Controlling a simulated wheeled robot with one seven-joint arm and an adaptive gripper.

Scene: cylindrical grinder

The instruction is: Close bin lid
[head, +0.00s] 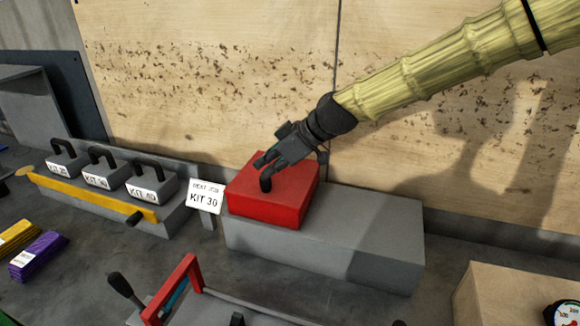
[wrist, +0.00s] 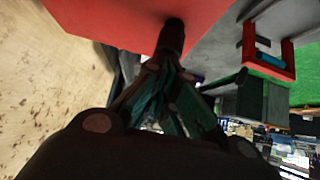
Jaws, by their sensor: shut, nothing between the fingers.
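A red box-shaped bin (head: 270,207) sits on a long grey block against the wooden wall. Its flat red top shows no visible gap, and I cannot make out a separate lid seam. A black knob (head: 266,184) stands on the top; in the wrist view the knob (wrist: 173,35) rises from the red surface. My gripper (head: 262,163) is just above the top, beside the knob. Its fingers are shut with nothing between them. In the wrist view its fingertips (wrist: 163,66) overlap the knob's near end; I cannot tell whether they touch it.
A white "NEXT JOB KIT 30" sign (head: 205,196) stands left of the bin. Kit weights with black handles (head: 103,169) sit farther left behind a yellow bar (head: 90,196). A red-framed holder (head: 180,290) is in front. The grey block's right end (head: 365,235) is bare.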

